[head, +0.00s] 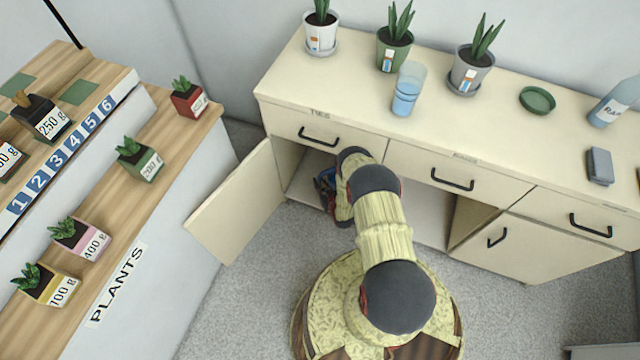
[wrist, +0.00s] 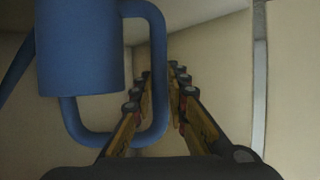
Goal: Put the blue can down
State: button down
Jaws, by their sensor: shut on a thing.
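The blue can (wrist: 80,45) has a loop handle (wrist: 158,60) and fills the upper left of the wrist view. A thin blue spout shows at that view's left edge. My gripper (wrist: 178,75) is shut on the handle, with one finger passing through the loop. In the head view, only a small blue part of the can (head: 322,182) shows beside my arm, at the open left cabinet. My arm hides most of the can and the gripper there. I cannot tell whether the can's base touches the cabinet floor.
The left cabinet door (head: 235,205) stands open to the left. The right door (head: 520,248) is also partly open. Drawers (head: 330,135) sit above the openings. Potted plants and a blue cup (head: 407,90) stand on the countertop. A plant shelf (head: 150,190) is at left.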

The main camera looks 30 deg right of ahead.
jog(key=shift+f, duration=0.2)
jog(key=c, duration=1.8)
grip_release()
jog(key=shift+c, duration=0.2)
jog(key=shift+o, duration=0.5)
jog(key=shift+r, duration=0.15)
jog(key=shift+w+r, duration=0.1)
jog(key=shift+r, duration=0.2)
jog(key=p+v, duration=0.4)
jog(key=v, duration=0.8)
jog(key=shift+f, duration=0.1)
